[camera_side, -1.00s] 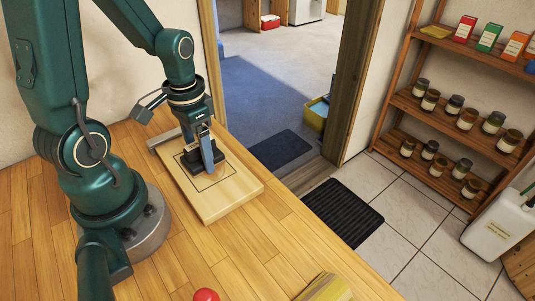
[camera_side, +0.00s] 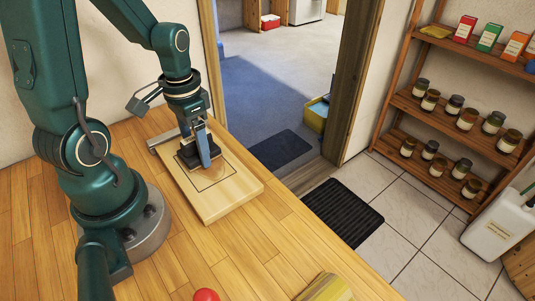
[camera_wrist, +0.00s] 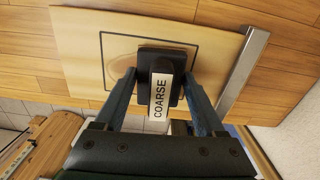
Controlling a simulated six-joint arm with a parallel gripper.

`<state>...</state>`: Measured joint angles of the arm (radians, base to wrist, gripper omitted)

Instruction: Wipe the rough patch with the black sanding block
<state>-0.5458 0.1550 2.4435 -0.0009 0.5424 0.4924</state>
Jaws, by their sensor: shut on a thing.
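The black sanding block (camera_side: 187,158) sits on the pale wooden board (camera_side: 232,198), inside the thin dark square outline, near its far left side. It also shows in the wrist view (camera_wrist: 146,56), with a white label reading "COARSE". My gripper (camera_side: 203,150) is shut on the block, a finger on each side in the wrist view (camera_wrist: 160,82). The rough patch (camera_wrist: 121,49) appears as a faint rounded area within the outline, partly hidden by the block. The block looks flat against the board, though I cannot be sure of contact.
A metal strip (camera_wrist: 243,72) runs along one end of the board. A red ball-shaped thing (camera_side: 206,295) and a yellow item (camera_side: 325,289) lie at the table's near edge. Shelves with several jars (camera_side: 467,119) stand away to the right. The tabletop right of the board is clear.

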